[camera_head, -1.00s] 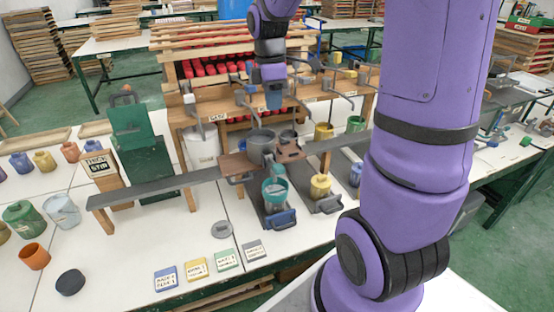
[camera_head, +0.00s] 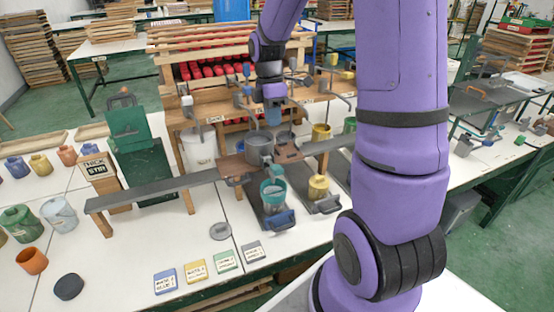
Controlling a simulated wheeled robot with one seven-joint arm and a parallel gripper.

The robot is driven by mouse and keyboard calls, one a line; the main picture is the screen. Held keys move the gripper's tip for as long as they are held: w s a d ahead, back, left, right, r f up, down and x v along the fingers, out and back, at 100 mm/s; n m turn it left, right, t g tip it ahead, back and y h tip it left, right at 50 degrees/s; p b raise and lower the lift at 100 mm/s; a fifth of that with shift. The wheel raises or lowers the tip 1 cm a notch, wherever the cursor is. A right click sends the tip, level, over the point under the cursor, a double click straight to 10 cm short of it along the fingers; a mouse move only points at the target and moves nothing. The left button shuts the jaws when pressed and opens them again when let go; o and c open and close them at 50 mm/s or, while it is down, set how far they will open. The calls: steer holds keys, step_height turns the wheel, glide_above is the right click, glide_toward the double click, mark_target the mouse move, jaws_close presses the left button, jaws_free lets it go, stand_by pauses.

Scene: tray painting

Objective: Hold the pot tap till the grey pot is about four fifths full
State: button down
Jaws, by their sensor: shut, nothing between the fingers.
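The grey pot (camera_head: 259,147) sits on the raised brown wooden shelf at the middle of the bench. Its fill level cannot be made out at this size. My gripper (camera_head: 275,116) is shut with nothing between its fingers. It points down just above and to the right of the grey pot, among the taps on the rack. The pot tap is hidden or too small to pick out there, and I cannot tell whether my gripper touches it. A teal cup (camera_head: 272,192) stands on a dark tray below the shelf, with a yellow cup (camera_head: 318,187) to its right.
A long grey plank (camera_head: 150,196) runs across the bench. A green board (camera_head: 146,170) and the THICK STIR block (camera_head: 97,167) stand at left. Label cards lie in front.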

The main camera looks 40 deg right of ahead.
mark_target(277, 166)
steer(key=x, duration=1.2)
steer(key=shift+f, duration=0.25)
steer(key=shift+w+f, duration=0.1)
